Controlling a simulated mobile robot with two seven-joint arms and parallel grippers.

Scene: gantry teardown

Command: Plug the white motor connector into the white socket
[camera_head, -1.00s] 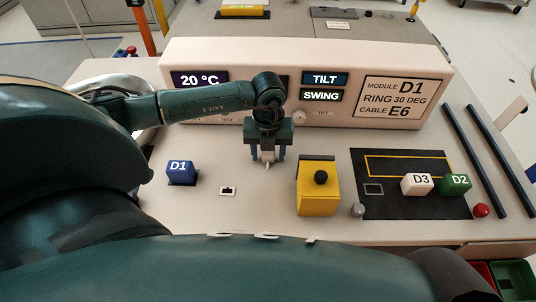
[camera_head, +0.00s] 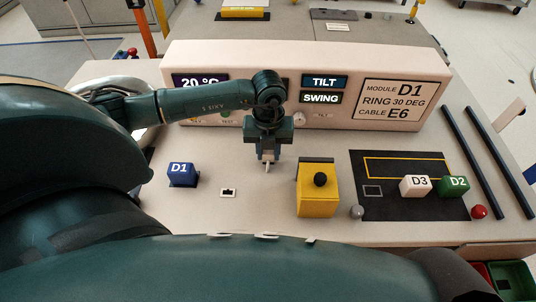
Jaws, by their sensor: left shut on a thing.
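My left gripper (camera_head: 268,155) points down above the table, just left of the yellow block. It is shut on a small white piece, the white motor connector (camera_head: 267,168), whose tip shows below the fingers. The white socket (camera_head: 228,193), a small white plate with a dark opening, lies on the table to the left of the gripper and nearer to me. The connector and the socket are apart. My right gripper is not in view.
A blue D1 block (camera_head: 181,175) stands left of the socket. A yellow block with a black knob (camera_head: 318,195) stands to its right. A dark mat (camera_head: 395,208) holds white D3 (camera_head: 415,186) and green D2 (camera_head: 454,185) blocks. A long console (camera_head: 300,60) stands behind.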

